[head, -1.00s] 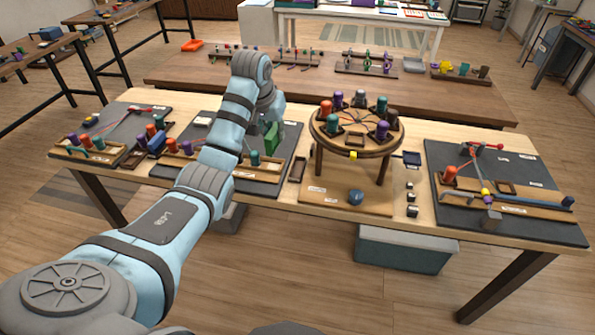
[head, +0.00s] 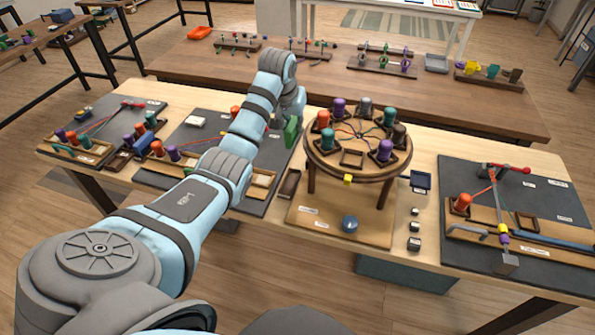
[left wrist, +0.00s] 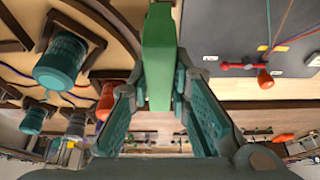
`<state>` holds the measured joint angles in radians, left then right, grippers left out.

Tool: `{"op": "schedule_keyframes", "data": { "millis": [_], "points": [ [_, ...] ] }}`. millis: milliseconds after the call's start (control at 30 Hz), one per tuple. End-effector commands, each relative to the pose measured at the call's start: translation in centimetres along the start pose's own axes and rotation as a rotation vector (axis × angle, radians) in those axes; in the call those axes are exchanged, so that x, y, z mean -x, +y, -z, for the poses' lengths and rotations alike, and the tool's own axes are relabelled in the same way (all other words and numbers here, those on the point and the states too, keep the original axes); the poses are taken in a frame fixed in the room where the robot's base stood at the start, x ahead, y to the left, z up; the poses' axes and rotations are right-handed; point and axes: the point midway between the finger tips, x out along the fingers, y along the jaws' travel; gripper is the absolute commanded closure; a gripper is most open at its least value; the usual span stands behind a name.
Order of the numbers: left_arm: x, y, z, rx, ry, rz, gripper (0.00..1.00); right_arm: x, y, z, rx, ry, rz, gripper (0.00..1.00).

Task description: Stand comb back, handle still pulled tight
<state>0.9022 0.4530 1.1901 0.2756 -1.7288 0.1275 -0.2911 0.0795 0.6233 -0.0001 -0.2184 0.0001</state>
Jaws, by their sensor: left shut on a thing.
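My left gripper (left wrist: 157,105) is shut on a flat green piece, probably the comb (left wrist: 158,50). The piece stands up between the teal finger pads, and no teeth show on it. In the head view the green piece (head: 291,131) shows just left of the round braiding stand (head: 312,157), over the back of the middle dark board; my arm hides most of the gripper. A similar red handle (head: 132,103) is on the left board. My right gripper is not in view.
Coloured bobbins with cords ring the braiding stand, with one empty slot (head: 351,158) at its front. A blue ball (head: 349,223) lies below the stand. Small dark blocks (head: 414,227) line up to its right. A second table (head: 420,95) with racks stands behind.

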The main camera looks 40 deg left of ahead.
Motion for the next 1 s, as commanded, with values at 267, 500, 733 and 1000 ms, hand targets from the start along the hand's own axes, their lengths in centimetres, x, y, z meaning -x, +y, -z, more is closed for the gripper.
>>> {"op": "schedule_keyframes", "data": {
  "millis": [267,500,733,1000],
  "points": [
    [-9.7,-0.8,-4.4,0.009,-0.006,0.006,1.0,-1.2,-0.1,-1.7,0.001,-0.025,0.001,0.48],
    [-13.7,-0.6,-6.0,0.007,-0.003,0.004,1.0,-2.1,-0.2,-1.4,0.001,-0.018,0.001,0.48],
    [-16.8,-0.5,-7.2,0.004,-0.001,0.004,1.0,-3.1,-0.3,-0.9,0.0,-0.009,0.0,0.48],
    [-16.9,-0.5,-7.2,0.004,-0.001,0.004,1.0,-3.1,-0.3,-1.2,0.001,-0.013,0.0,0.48]
  ]
}}
